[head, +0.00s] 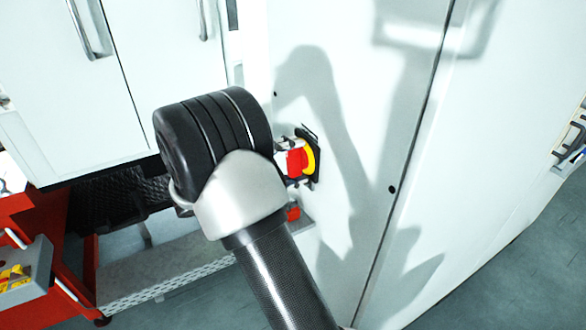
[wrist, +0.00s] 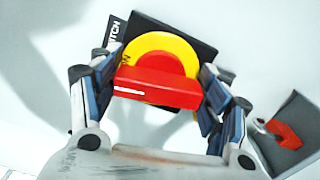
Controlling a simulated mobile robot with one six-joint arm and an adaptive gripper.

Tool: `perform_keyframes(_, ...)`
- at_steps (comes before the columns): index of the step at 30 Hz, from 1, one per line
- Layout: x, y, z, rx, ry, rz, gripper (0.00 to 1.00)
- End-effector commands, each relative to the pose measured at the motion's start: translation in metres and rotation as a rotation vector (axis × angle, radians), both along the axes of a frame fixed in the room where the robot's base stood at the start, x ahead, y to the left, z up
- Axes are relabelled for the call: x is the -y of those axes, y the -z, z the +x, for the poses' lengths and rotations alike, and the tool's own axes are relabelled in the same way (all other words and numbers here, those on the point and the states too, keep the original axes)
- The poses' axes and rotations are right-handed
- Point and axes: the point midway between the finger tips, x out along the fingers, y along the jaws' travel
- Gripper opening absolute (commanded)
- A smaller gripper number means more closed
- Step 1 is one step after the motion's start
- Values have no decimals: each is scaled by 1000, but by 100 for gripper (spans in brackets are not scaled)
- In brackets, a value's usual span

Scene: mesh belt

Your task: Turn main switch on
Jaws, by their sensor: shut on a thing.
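The main switch has a red handle (wrist: 158,88) on a yellow round plate (wrist: 165,48) with a black square backing that bears partly hidden white lettering. In the wrist view the handle lies nearly level across the picture. My gripper (wrist: 155,84) is shut on the red handle, one finger at each end of it. In the head view the switch (head: 298,162) sits on the white cabinet wall, partly hidden by my wrist. The gripper's fingers are mostly hidden there.
A second red part on a grey plate (wrist: 302,118) is right of the gripper; a small red part (head: 293,213) shows below the switch. White cabinet doors (head: 60,70) with handles are at left. A red frame (head: 45,225) stands lower left. The wall right of the switch is clear.

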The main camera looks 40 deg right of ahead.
Motion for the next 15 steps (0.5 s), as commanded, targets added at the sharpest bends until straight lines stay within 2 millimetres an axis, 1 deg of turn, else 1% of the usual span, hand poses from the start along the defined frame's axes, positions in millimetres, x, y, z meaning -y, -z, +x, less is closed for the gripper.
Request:
perform_keyframes(1, 0, 2, 0, 30, -1, -7, 46)
perform_keyframes(6, 0, 2, 0, 117, 0, -28, 46)
perform_keyframes(15, 0, 1, 0, 190, 0, -46, 46)
